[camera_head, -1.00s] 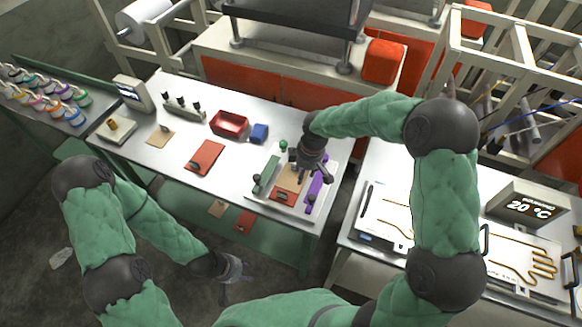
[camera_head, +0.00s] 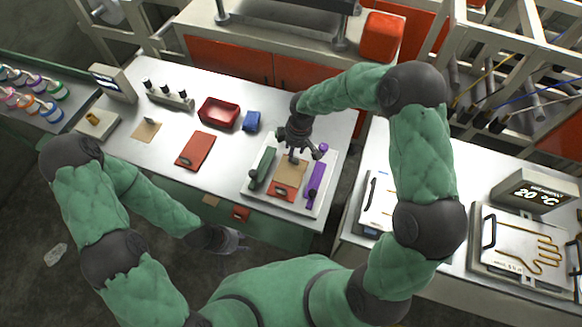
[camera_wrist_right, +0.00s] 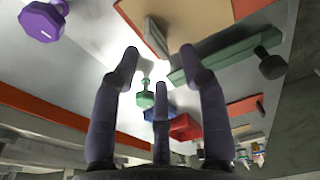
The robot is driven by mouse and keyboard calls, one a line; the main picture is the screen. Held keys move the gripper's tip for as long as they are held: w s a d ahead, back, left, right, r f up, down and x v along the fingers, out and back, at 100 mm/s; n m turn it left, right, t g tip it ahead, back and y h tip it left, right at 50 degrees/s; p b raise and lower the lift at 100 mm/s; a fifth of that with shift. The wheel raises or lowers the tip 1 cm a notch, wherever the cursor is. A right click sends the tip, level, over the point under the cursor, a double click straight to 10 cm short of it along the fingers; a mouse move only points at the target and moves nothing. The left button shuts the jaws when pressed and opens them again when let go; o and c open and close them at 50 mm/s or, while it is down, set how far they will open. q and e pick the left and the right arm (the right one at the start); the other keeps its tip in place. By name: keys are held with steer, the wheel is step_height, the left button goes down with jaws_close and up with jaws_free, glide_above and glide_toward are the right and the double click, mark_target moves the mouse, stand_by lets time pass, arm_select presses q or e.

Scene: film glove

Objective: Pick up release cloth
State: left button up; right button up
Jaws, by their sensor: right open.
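A tan sheet (camera_head: 291,171), which looks like the release cloth, lies in a white tray (camera_head: 300,210) on the metal table. A small grey tab (camera_wrist_right: 155,38) stands on it in the right wrist view, where the sheet (camera_wrist_right: 185,22) shows at the top. A red sheet (camera_head: 284,193) lies at its near end. My right gripper (camera_head: 294,154) is above the far part of the tan sheet, fingers spread and empty. Its fingers (camera_wrist_right: 160,65) touch nothing I can make out. My left gripper (camera_head: 240,242) hangs low in front of the table; its finger opening is unclear.
A green bar (camera_head: 263,167) and a purple bar (camera_head: 316,180) flank the tan sheet. Left of the tray are a red sheet (camera_head: 195,150), a red bin (camera_head: 218,112), a blue block (camera_head: 251,121) and another tan piece (camera_head: 146,131). A display unit (camera_head: 535,190) stands at the right.

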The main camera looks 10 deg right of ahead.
mark_target(294, 157)
steer(key=shift+s+d+f, duration=0.1)
steer(key=shift+f, duration=0.5)
steer(key=f, duration=0.4)
steer(key=shift+w, duration=0.25)
steer(key=shift+r, duration=0.1)
jaws_close()
